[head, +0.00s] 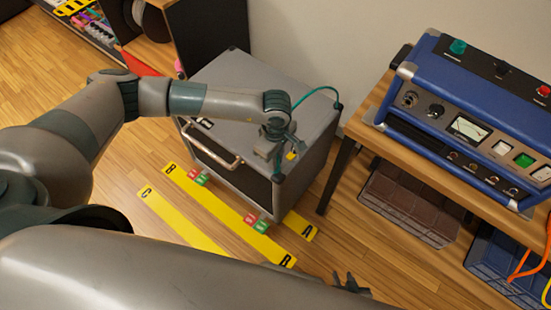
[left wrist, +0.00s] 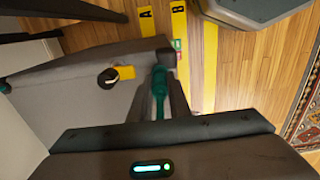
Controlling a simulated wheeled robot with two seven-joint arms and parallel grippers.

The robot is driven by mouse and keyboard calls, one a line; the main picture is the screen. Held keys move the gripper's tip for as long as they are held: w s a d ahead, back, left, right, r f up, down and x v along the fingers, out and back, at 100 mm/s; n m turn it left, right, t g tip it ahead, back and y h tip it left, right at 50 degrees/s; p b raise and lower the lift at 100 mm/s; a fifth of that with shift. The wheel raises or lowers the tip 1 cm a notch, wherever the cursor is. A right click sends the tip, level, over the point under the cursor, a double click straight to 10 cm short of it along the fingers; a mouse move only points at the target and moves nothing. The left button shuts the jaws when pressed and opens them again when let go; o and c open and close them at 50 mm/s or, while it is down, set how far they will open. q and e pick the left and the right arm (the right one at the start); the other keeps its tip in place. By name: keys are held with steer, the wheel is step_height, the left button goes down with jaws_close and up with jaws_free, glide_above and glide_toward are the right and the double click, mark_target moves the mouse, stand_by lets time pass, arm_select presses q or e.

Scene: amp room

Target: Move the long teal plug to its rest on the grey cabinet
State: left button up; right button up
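The long teal plug (left wrist: 160,88) shows in the left wrist view between the two fingers of my left gripper (left wrist: 160,100), which look closed around it. In the head view my left gripper (head: 274,156) is over the front right part of the grey cabinet (head: 225,80). A teal cable (head: 318,91) arcs from near this gripper to the cabinet's back right side. A small yellow-and-black fitting (left wrist: 115,75) is beside the plug on the cabinet; its yellow part (head: 291,155) shows in the head view. My right gripper (head: 350,284) is at the bottom edge, partly hidden by my arm.
A wooden bench (head: 376,134) with a blue amplifier unit (head: 465,110) stands at the right. Yellow floor strips (head: 215,205) with letters lie before the cabinet. Dark shelving (head: 210,30) stands behind at left. Orange cables (head: 532,262) hang at the far right.

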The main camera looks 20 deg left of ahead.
arm_select(q)
steer(key=o, duration=0.5)
step_height(320, 180, up, 18)
steer(key=b, duration=0.1)
steer(key=shift+f+b, duration=0.25)
steer(key=shift+b, duration=0.15)
stand_by(0.5)
